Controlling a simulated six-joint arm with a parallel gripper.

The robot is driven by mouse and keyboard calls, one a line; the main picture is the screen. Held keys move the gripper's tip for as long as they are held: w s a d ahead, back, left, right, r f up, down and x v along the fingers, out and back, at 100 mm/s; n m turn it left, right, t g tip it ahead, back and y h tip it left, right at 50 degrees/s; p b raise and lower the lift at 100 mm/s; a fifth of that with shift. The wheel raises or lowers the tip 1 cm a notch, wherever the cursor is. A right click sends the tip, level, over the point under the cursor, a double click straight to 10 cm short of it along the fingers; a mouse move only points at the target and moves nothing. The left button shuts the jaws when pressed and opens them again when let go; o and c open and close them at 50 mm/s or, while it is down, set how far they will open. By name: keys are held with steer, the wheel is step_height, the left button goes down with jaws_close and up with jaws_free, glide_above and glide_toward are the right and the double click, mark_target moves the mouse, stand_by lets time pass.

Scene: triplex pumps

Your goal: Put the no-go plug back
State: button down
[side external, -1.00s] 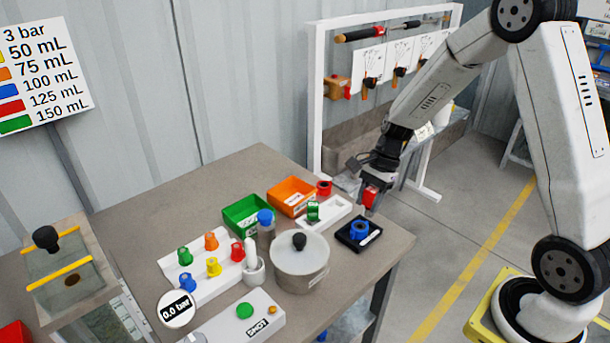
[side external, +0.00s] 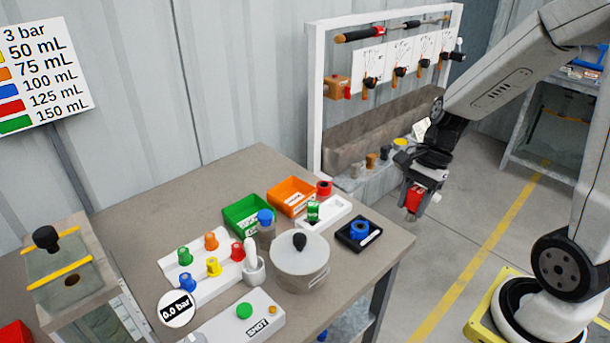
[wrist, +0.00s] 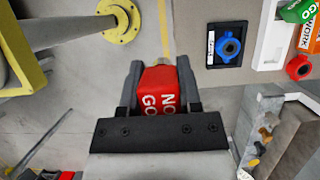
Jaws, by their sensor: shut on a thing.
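The no-go plug is a red block (wrist: 158,86) marked "NO GO" in the wrist view. My gripper (wrist: 160,75) is shut on it, one finger on each side. In the side view my gripper (side external: 418,198) holds the red plug (side external: 413,198) in the air, right of the table's edge and over the floor. On the table is a white holder (side external: 337,212) with a green "GO" plug (side external: 313,211) in it. A red round piece (side external: 324,187) sits by the holder's far end; it also shows in the wrist view (wrist: 298,67).
A black pad with a blue ring (side external: 359,231) lies near the table's right edge. Green (side external: 240,222) and orange (side external: 285,205) bins, a lidded pot (side external: 299,268) and a rack of coloured plugs (side external: 205,283) crowd the table. A tool rack (side external: 315,120) stands behind.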

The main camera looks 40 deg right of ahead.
steer(key=shift+s+r, duration=0.1)
steer(key=shift+s, duration=0.25)
steer(key=shift+w, duration=0.15)
stand_by(0.4)
steer(key=w+d+f, duration=0.2)
steer(key=w, duration=0.8)
steer(key=shift+w+f, duration=0.2)
steer(key=shift+f, duration=0.2)
steer(key=shift+d, duration=0.1)
